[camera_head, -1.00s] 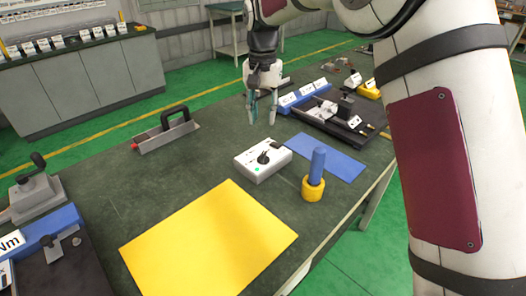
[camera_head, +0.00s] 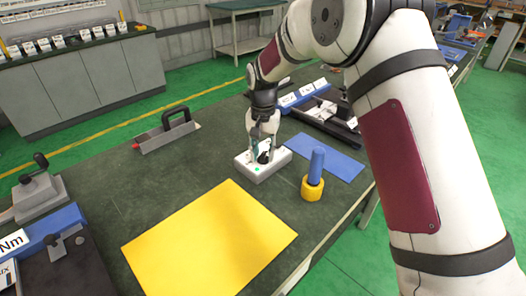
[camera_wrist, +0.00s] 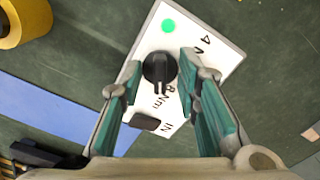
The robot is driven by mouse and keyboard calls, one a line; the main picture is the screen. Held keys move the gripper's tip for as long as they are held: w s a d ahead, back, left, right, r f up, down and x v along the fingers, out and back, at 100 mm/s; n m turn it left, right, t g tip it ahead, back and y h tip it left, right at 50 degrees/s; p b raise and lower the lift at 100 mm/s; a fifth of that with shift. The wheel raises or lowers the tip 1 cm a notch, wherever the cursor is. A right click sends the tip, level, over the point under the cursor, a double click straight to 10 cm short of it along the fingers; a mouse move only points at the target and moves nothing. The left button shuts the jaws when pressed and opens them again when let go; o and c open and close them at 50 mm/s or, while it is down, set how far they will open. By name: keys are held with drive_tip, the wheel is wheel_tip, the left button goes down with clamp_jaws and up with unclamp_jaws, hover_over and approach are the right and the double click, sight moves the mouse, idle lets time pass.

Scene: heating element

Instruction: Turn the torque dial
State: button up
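The torque dial (camera_wrist: 158,70) is a round black knob with a raised grip bar on top of a white box (camera_head: 262,174). In the wrist view the box (camera_wrist: 150,38) shows a green dot, "4 N" and "8 Nm" marks and a small black rectangular part. My gripper (camera_head: 262,158) is down at the box in the head view, partly hiding the dial. In the wrist view my gripper (camera_wrist: 160,68) is open, with one teal-padded finger on each side of the dial. Gaps show between the fingers and the knob.
A yellow sheet (camera_head: 205,240) lies in front of the box. A blue cylinder in a yellow ring (camera_head: 313,190) stands close at its right, by a blue sheet (camera_head: 335,155). A black-handled metal tool (camera_head: 168,133) stands at the back left. Bare green table lies left of the box.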

drive_tip(key=shift+c, duration=0.6)
clamp_jaws()
drive_tip(key=shift+n, duration=0.3)
drive_tip(key=n+b, duration=0.2)
drive_tip(key=n, duration=0.3)
drive_tip(key=shift+w+d, duration=0.1)
drive_tip(key=n+b, duration=0.1)
drive_tip(key=n, duration=0.5)
drive_tip(key=shift+r+b, duration=0.1)
drive_tip(key=shift+b, duration=0.3)
drive_tip(key=shift+o, duration=0.6)
unclamp_jaws()
